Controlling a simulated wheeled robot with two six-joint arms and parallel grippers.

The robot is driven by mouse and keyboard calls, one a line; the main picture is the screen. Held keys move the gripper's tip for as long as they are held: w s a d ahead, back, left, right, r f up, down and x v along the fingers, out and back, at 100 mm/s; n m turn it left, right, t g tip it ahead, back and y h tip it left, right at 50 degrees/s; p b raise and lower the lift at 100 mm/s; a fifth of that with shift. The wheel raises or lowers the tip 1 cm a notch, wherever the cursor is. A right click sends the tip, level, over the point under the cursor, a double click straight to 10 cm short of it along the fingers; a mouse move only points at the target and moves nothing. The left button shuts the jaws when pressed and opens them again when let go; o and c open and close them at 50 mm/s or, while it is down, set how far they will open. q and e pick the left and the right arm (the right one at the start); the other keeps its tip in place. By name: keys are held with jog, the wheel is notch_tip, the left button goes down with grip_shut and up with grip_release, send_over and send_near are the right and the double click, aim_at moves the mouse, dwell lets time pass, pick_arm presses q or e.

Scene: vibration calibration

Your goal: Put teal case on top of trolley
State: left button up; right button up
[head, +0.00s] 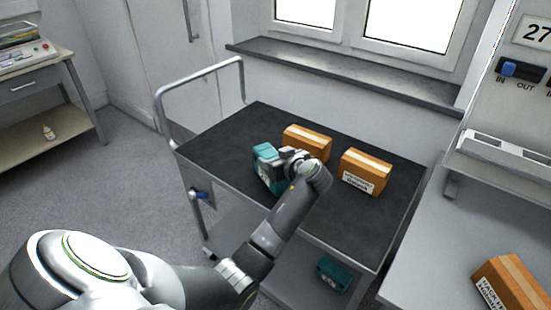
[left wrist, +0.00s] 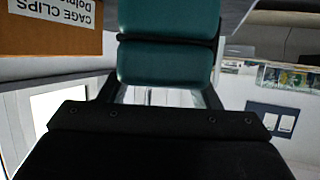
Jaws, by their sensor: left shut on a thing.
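A teal case (head: 264,168) is in the jaws of my left gripper (head: 285,162), over the middle of the trolley's dark top (head: 240,130). My arm and gripper hide part of the case, and I cannot tell if it touches the top. In the left wrist view the teal case (left wrist: 168,42) fills the space between the two dark fingers of the left gripper (left wrist: 165,92). A second teal case (head: 333,274) lies on the trolley's lower shelf. My right gripper is not in view.
Two orange boxes stand on the trolley top: one (head: 307,143) just behind the held case, one (head: 365,172) to its right. The trolley's handle rail (head: 200,75) rises at the left end. A bench with another orange box (head: 510,285) is at the right.

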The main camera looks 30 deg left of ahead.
pick_arm(q)
jog(key=o, duration=1.7)
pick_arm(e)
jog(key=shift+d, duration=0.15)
pick_arm(q)
jog(key=b+v, duration=0.1)
jog(key=v, duration=1.1)
jog(key=shift+r, duration=0.15)
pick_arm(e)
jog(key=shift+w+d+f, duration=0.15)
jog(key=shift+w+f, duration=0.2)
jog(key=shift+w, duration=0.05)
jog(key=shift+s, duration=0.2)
